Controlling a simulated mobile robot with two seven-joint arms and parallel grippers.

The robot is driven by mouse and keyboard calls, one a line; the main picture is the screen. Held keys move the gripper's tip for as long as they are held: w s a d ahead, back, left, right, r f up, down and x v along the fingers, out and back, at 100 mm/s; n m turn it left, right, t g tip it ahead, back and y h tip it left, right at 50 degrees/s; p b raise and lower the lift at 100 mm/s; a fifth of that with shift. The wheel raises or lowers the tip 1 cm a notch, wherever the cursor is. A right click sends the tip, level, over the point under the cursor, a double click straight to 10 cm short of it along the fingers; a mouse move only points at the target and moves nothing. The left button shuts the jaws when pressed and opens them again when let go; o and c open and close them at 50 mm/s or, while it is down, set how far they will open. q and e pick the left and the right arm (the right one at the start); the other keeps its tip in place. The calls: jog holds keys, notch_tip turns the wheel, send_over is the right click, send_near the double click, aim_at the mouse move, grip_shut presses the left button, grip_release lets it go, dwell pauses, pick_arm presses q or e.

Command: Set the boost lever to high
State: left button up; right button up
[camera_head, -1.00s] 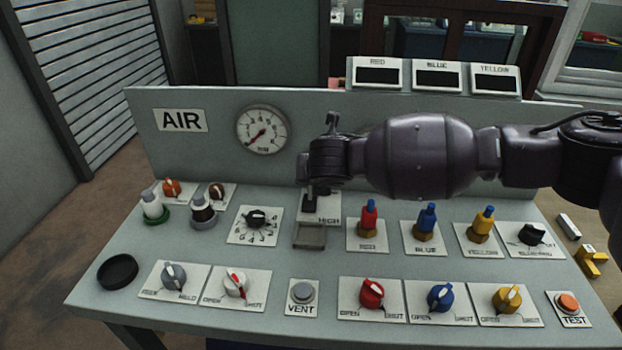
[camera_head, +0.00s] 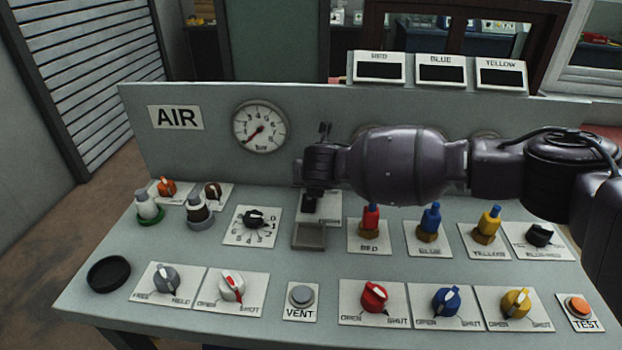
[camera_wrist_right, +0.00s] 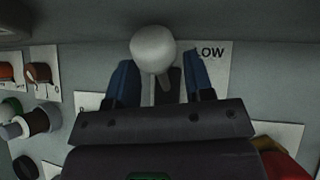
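The boost lever shows in the right wrist view as a pale round knob (camera_wrist_right: 153,47) on a short stem, beside a plate marked LOW (camera_wrist_right: 211,54). My right gripper (camera_wrist_right: 162,82) points down at it, with one dark blue finger on each side and visible gaps between. The fingers look open; contact with the stem is not clear. In the head view my right gripper (camera_head: 311,203) is over the lever's plate, behind a grey flat block (camera_head: 309,236), and hides the lever. My left gripper is not in view.
Red (camera_head: 371,218), blue (camera_head: 430,222) and yellow (camera_head: 487,225) valves stand right of the gripper. A black selector dial (camera_head: 254,217) is to its left. The upright back panel with a gauge (camera_head: 260,127) rises behind. Several knobs line the front.

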grip_shut()
jog(key=shift+s+r+t+p, duration=0.2)
jog(key=shift+s+t+p, duration=0.05)
jog(key=shift+t+p, duration=0.3)
jog(key=shift+s+r+t+p, duration=0.1)
jog(key=shift+s+t+p, duration=0.2)
jog(key=shift+t+p, duration=0.25)
jog(key=shift+s+p, duration=0.15)
jog(key=shift+p, duration=0.25)
jog(key=shift+s+t+p, duration=0.3)
jog(key=shift+t+p, duration=0.1)
jog(key=shift+t, duration=0.4)
jog(key=shift+s+f+n+t, duration=0.3)
jog(key=shift+s+t, duration=0.15)
jog(key=shift+t, duration=0.35)
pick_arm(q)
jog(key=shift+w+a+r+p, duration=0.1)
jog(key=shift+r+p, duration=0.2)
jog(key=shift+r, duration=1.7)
pick_arm(e)
jog(key=shift+s+t+y, duration=0.3)
jog(key=shift+s+t, duration=0.1)
jog(key=shift+t, duration=0.4)
jog(key=shift+f, duration=0.1)
